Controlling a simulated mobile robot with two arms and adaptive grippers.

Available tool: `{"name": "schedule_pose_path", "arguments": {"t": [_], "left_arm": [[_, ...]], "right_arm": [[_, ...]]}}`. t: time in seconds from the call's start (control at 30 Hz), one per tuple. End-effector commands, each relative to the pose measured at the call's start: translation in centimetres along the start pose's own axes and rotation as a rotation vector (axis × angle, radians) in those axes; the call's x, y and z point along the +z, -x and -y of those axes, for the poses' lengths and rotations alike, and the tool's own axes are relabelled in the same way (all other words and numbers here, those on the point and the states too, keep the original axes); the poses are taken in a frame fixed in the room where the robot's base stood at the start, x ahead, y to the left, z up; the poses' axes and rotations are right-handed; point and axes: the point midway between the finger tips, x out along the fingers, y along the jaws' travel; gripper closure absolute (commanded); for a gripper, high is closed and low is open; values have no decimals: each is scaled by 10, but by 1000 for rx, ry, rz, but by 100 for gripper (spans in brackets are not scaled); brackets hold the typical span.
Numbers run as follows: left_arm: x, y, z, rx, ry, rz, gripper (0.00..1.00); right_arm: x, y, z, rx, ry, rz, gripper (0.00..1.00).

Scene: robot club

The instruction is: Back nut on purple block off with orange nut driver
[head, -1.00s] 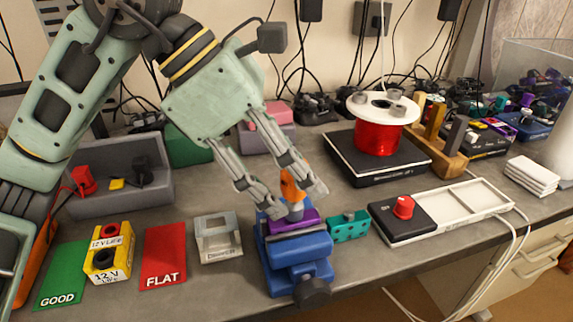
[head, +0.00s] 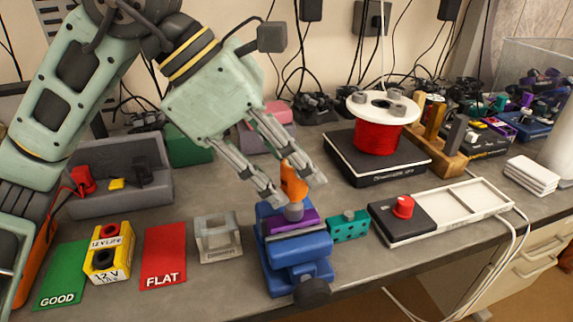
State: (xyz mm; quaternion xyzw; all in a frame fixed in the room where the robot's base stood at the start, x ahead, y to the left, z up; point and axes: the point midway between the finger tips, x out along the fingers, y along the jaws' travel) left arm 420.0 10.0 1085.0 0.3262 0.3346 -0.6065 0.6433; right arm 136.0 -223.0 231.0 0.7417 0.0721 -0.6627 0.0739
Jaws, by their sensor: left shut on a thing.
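The orange nut driver (head: 293,178) stands roughly upright over the purple block (head: 281,222), its grey lower end (head: 295,212) at the block's top. The purple block is clamped in the blue vise (head: 292,247). My left gripper (head: 300,190) is shut on the nut driver's orange handle, with one finger to each side of it. The nut itself is hidden, and I cannot tell whether the driver's end is seated on it. My right gripper is not in view.
A teal block (head: 348,227) with holes stands right of the vise. A grey holder (head: 217,237), the red FLAT mat (head: 164,257) and a yellow 12 V box (head: 109,251) lie left. A white tray (head: 463,207) and a red wire spool (head: 379,134) are at right.

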Motion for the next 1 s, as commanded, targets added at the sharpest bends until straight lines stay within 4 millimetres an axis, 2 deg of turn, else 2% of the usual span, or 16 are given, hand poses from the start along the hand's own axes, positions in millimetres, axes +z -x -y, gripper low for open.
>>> {"name": "schedule_pose_path", "arguments": {"t": [0.63,1.0], "left_arm": [[7,10,0,-1,0,1,100],[10,15,0,-1,0,1,100]], "right_arm": [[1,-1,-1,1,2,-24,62],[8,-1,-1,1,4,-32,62]]}}
